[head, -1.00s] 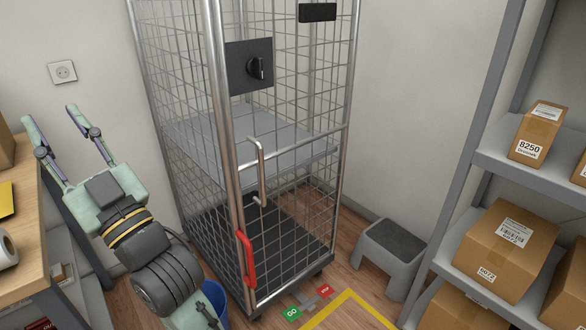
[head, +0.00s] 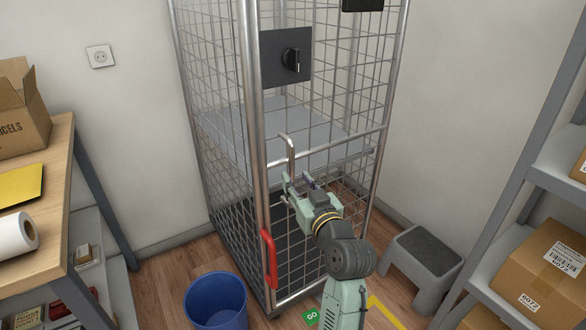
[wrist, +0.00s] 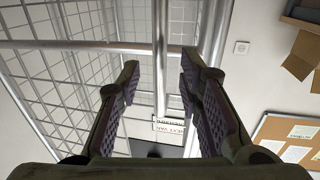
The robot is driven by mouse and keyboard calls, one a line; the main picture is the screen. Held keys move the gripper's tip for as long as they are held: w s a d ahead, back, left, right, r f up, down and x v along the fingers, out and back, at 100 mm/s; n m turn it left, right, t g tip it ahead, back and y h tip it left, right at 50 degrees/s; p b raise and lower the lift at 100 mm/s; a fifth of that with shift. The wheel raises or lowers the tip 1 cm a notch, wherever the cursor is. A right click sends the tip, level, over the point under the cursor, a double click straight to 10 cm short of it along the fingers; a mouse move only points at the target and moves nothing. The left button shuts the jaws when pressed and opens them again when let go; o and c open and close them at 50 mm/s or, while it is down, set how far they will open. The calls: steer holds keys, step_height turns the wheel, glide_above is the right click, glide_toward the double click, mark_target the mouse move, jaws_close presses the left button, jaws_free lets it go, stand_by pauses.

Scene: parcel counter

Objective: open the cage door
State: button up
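The tall wire cage (head: 222,130) stands against the wall with its mesh door (head: 325,125) in front; the door looks shut. A bent metal handle bar (head: 291,150) stands out from the door. Above it a dark plate (head: 270,62) carries a black knob (head: 292,60). My gripper (head: 295,183) is open at the handle's lower part, which it partly hides. In the wrist view the handle (wrist: 161,45) runs upright between my two spread fingers (wrist: 159,80); neither finger visibly touches it. A red lever (head: 269,258) sits low on the cage's front post.
A grey step stool (head: 424,262) stands right of the cage, and a blue bin (head: 216,298) in front at left. A wooden bench (head: 58,160) is at left and a parcel shelf (head: 555,170) at right. A green GO pad (head: 311,317) lies on the floor.

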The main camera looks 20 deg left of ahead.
mark_target(293, 174)
steer(key=shift+p+x, duration=0.45)
steer(key=shift+x, duration=1.9)
steer(key=shift+c, duration=0.2)
jaws_close()
